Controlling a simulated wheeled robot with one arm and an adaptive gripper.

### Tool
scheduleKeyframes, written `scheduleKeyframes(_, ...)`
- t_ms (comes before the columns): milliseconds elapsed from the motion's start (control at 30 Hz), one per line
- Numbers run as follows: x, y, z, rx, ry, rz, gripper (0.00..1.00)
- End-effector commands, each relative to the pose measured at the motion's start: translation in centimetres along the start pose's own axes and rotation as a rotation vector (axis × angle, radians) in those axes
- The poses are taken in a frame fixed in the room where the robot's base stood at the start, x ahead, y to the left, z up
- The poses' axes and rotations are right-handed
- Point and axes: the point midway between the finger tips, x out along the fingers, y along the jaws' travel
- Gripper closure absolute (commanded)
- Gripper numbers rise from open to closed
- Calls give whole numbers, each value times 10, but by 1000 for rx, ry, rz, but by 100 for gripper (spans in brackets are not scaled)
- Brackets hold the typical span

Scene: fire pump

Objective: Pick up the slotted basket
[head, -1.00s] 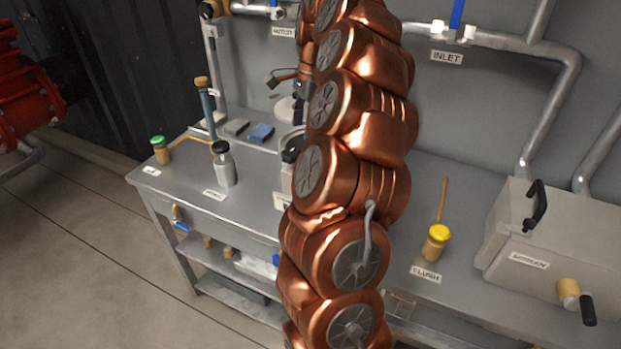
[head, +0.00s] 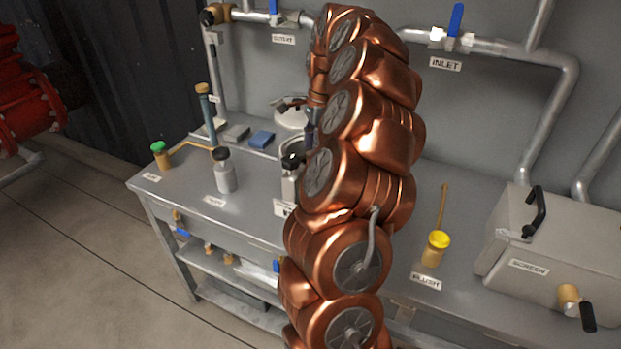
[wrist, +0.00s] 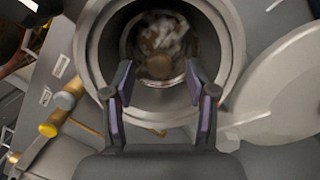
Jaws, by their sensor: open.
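My gripper (wrist: 158,78) is open and empty in the wrist view, its two purple-padded fingers apart over the mouth of a round grey housing (wrist: 88,55). The slotted basket appears to be the round piece (wrist: 165,82) deep inside the housing. It holds blurred whitish and brown matter, and its slots cannot be made out. The fingertips overlap its near edge in the picture; no contact can be seen. In the head view, my copper-coloured arm hides most of the gripper and part of the housing (head: 292,143).
A round lid (wrist: 275,90) stands swung aside, right of the housing in the wrist view. Pipes run along the wall.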

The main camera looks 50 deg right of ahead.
Motion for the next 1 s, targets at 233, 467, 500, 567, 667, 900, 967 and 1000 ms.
scheduleKeyframes(233,27,1,1,-1,1,2,43)
scheduleKeyframes(467,37,1,0,-1,1,1,43)
scheduleKeyframes(500,37,1,0,-1,2,0,43)
scheduleKeyframes(567,37,1,0,-1,2,0,43)
scheduleKeyframes(667,37,1,0,-1,1,0,53)
scheduleKeyframes(900,37,1,0,-1,1,0,78)
scheduleKeyframes(967,37,1,0,-1,1,0,84)
scheduleKeyframes(1000,37,1,0,-1,1,0,88)
